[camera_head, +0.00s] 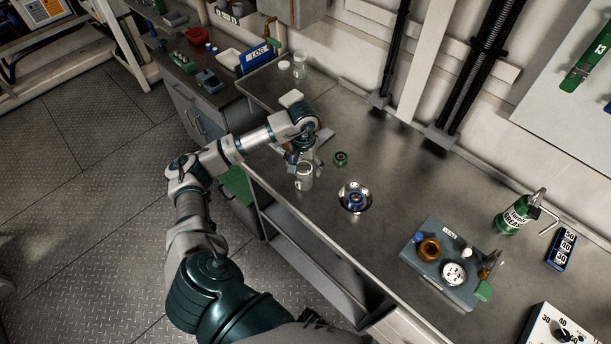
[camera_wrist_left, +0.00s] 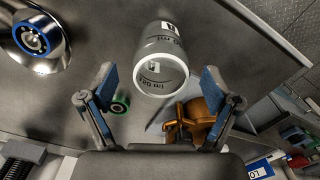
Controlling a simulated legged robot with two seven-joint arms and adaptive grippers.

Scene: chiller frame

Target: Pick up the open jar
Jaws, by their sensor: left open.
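The open jar (camera_head: 304,180) is a clear, greyish cylinder with printed markings, standing near the front edge of the steel bench. In the left wrist view the jar (camera_wrist_left: 160,48) shows its white rim facing the camera, with no lid on it. My left gripper (camera_head: 301,158) is close to the jar's top in the head view. In the wrist view its two fingers (camera_wrist_left: 160,82) are spread apart on either side of the rim, with nothing held between them. Whether a finger touches the jar is unclear. My right gripper is not in view.
A green ring (camera_head: 340,158) and a metal bowl (camera_head: 342,203) with a blue-rimmed bearing lie right of the jar. An orange-brown part (camera_wrist_left: 197,121) is close by the right finger in the wrist view. A grey tray (camera_head: 428,272) with parts stands farther right. Clear containers (camera_head: 299,66) stand behind.

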